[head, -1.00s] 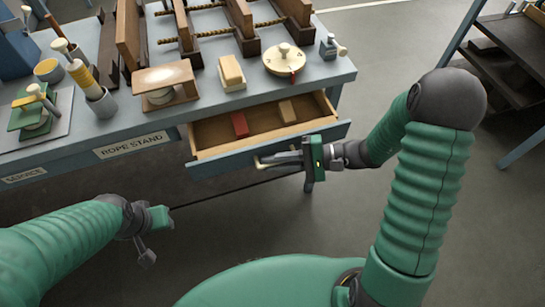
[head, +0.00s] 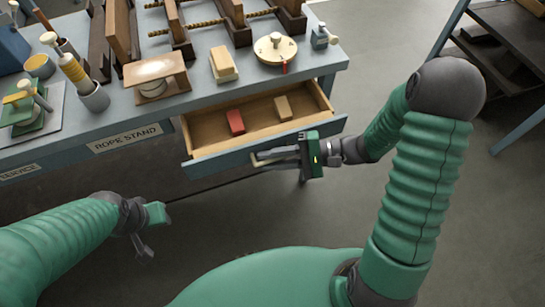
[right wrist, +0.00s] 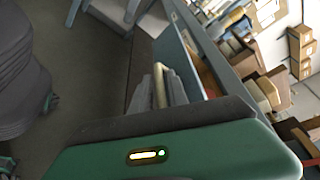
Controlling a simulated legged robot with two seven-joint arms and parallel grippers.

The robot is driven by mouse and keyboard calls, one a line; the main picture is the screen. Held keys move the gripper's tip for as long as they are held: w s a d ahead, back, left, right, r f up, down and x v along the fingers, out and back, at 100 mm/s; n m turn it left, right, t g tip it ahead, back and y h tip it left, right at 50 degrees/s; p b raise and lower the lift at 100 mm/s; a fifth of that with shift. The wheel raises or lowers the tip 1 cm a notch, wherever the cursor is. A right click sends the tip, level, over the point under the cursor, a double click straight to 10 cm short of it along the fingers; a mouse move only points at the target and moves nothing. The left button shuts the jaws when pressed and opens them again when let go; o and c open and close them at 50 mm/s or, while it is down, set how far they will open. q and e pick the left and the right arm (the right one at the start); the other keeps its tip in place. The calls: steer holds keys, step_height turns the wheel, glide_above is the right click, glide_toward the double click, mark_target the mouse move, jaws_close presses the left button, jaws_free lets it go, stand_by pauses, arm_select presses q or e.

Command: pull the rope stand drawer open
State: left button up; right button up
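The rope stand drawer (head: 205,142) stands open under the blue-grey bench, its wooden inside showing. A red block (head: 236,122) and a tan block (head: 283,108) lie in it. My right gripper (head: 268,160) is at the front of the drawer, its fingers closed around the brass handle (head: 258,159). In the right wrist view the handle (right wrist: 159,86) shows between the two grey fingers, beside the blue drawer front. My left gripper (head: 150,228) hangs low at the left, clear of the drawer; its finger opening is not clear.
The bench top (head: 200,93) holds a wooden block stand (head: 155,70), a round dial (head: 275,48) and a grey cup (head: 95,97). A "ROPE STAND" label (head: 125,138) is on the bench front. A dark shelf rack (head: 500,50) stands at the right. The floor before the drawer is clear.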

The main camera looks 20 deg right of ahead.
steer(key=p+v, duration=0.2)
steer(key=v, duration=1.5)
